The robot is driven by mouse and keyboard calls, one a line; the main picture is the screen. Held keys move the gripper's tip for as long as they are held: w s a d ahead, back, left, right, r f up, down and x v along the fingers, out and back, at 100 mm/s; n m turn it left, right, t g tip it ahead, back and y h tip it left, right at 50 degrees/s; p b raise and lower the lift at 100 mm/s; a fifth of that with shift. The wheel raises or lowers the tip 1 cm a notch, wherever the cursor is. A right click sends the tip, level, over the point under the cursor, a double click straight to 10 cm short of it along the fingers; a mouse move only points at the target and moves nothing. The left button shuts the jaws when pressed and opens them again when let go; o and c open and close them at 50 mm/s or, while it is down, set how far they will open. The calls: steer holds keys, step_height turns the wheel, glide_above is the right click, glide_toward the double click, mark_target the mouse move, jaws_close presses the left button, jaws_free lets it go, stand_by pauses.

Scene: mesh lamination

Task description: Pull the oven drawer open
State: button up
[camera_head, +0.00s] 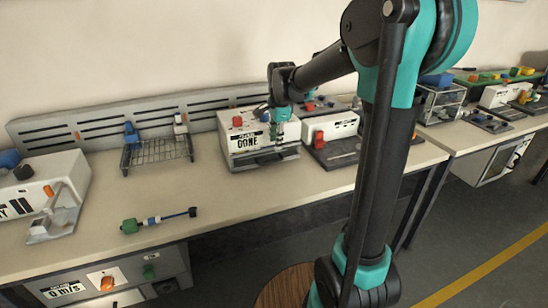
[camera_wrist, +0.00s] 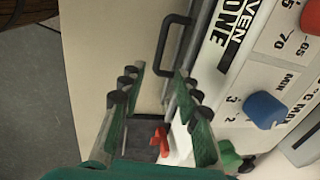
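The oven (camera_head: 250,158) is a white box with a display reading "DONE", on the table below my gripper (camera_head: 280,118) in the head view. In the wrist view the oven's labelled face (camera_wrist: 232,75) fills the right side. A dark bar handle (camera_wrist: 166,45) stands out from the drawer front at the top middle. My gripper (camera_wrist: 158,85) is open, with its two green fingers apart and nothing seen between the tips. The handle lies just beyond the fingertips, and no contact shows. In the head view the handle is too small or hidden to make out.
The oven carries a red knob (camera_wrist: 312,15) and a blue knob (camera_wrist: 265,110). A wire rack (camera_head: 157,152) stands to its left, and a white unit (camera_head: 330,126) stands close on its right. The table before the oven is clear.

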mark_target(274, 161)
steer(key=f, duration=0.2)
steer(key=w+f, duration=0.1)
steer(key=f, duration=0.5)
steer(key=shift+w+a+f, duration=0.25)
steer(key=shift+c, duration=0.2)
jaws_close()
